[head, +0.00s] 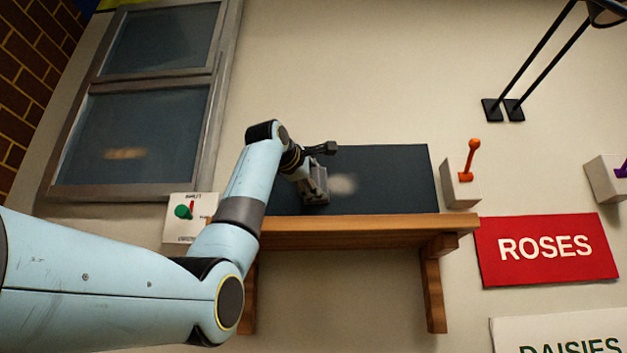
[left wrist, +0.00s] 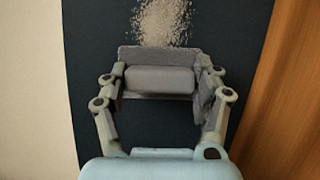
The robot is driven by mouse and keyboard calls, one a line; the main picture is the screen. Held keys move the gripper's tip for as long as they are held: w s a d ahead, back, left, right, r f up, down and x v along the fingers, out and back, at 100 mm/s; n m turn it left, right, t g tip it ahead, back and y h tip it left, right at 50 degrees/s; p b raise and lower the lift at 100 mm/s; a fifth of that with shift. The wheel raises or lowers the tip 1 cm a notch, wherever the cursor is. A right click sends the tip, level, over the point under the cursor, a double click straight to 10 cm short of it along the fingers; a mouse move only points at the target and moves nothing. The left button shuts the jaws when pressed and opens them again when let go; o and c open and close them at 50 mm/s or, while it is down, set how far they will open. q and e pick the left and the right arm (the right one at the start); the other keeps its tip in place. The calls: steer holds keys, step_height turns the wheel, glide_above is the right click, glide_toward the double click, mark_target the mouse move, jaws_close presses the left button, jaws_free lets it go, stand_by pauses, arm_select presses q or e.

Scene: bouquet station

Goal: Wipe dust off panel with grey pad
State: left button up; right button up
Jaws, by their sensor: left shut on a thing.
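The dark panel (head: 395,180) is mounted on the wall above a wooden shelf. A pale dust patch (head: 343,184) lies on it, and it shows as a speckled patch at the top of the left wrist view (left wrist: 163,22). My left gripper (head: 315,188) is in front of the panel, just left of the dust. In the left wrist view its fingers are shut on the grey pad (left wrist: 158,80). The pad's far edge borders the dust there. I cannot tell whether the pad presses on the panel. My right gripper is not in view.
The wooden shelf (head: 370,229) runs right below the panel. A box with an orange lever (head: 461,186) stands right of it, and a box with a green knob (head: 189,217) is at left. A red ROSES sign (head: 545,250) hangs at right. A window (head: 140,130) is at upper left.

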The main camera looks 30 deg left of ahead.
arm_select(q)
steer(key=shift+w+d, duration=0.5)
steer(key=shift+d, duration=0.4)
steer(key=shift+w+d, duration=0.45)
steer(key=shift+d, duration=0.45)
steer(key=shift+w+d, duration=0.7)
steer(key=shift+d, duration=0.35)
steer(key=shift+w+d, duration=0.75)
steer(key=shift+d, duration=0.3)
steer(key=shift+w+d, duration=0.7)
steer(key=shift+d, duration=0.35)
steer(key=shift+a, duration=0.1)
steer(key=shift+s, duration=0.1)
